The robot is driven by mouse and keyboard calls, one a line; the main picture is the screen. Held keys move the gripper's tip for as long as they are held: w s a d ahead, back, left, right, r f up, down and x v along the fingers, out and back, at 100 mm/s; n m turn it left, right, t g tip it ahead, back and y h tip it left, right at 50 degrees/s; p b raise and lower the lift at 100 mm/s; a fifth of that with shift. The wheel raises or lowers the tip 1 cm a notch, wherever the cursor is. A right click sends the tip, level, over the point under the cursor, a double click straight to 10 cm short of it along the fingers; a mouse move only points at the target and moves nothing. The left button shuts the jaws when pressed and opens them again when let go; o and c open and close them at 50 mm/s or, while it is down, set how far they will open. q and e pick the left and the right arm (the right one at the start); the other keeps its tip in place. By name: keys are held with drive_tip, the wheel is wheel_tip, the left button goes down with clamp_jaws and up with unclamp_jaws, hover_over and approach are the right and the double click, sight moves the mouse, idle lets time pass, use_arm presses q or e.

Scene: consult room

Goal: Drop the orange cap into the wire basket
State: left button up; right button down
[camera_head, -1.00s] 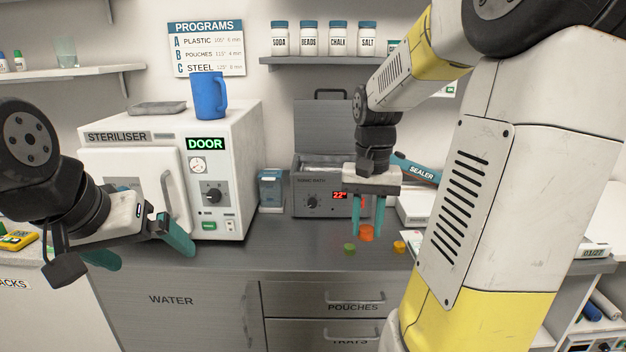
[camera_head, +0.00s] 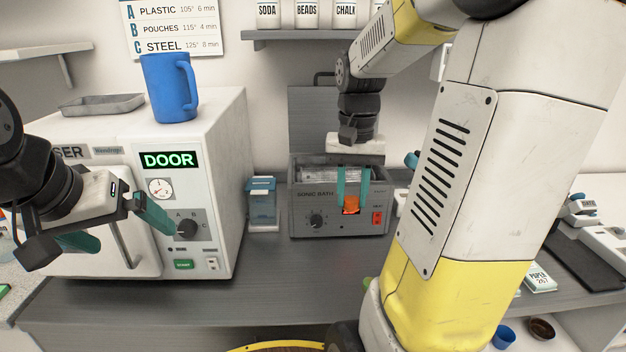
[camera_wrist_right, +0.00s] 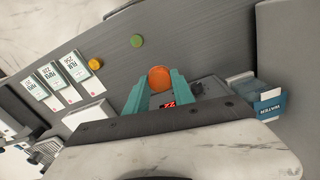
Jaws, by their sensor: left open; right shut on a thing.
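My right gripper (camera_head: 353,203) is shut on the orange cap (camera_head: 351,205) and holds it above the counter, in front of the sonic bath's front panel in the head view. In the right wrist view the orange cap (camera_wrist_right: 159,78) sits between the teal fingertips. The sonic bath (camera_head: 310,222) has its lid raised. Something pale and shiny shows inside its open top, but I cannot clearly make out a wire basket there. My left gripper (camera_head: 128,234) is open and empty in front of the steriliser door.
The steriliser (camera_head: 225,160) stands left with a blue mug (camera_head: 170,90) and a grey tray (camera_head: 100,104) on top. A small blue-and-clear container (camera_head: 262,205) stands beside the bath. The front counter is mostly clear.

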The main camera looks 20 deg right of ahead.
drive_tip(key=w+d, duration=0.2)
drive_tip(key=w, duration=0.7)
drive_tip(key=w+d, duration=0.3)
drive_tip(key=w, duration=0.6)
drive_tip(key=shift+w+f, duration=0.25)
drive_tip(key=shift+f, duration=0.9)
drive_tip(key=shift+w+f, duration=0.2)
drive_tip(key=shift+f, duration=1)
drive_tip(key=shift+w+f, duration=0.25)
drive_tip(key=shift+f, duration=0.9)
drive_tip(key=shift+f, duration=0.2)
drive_tip(key=shift+f, duration=0.4)
drive_tip(key=c, duration=1.1)
unclamp_jaws()
drive_tip(key=shift+r, duration=0.1)
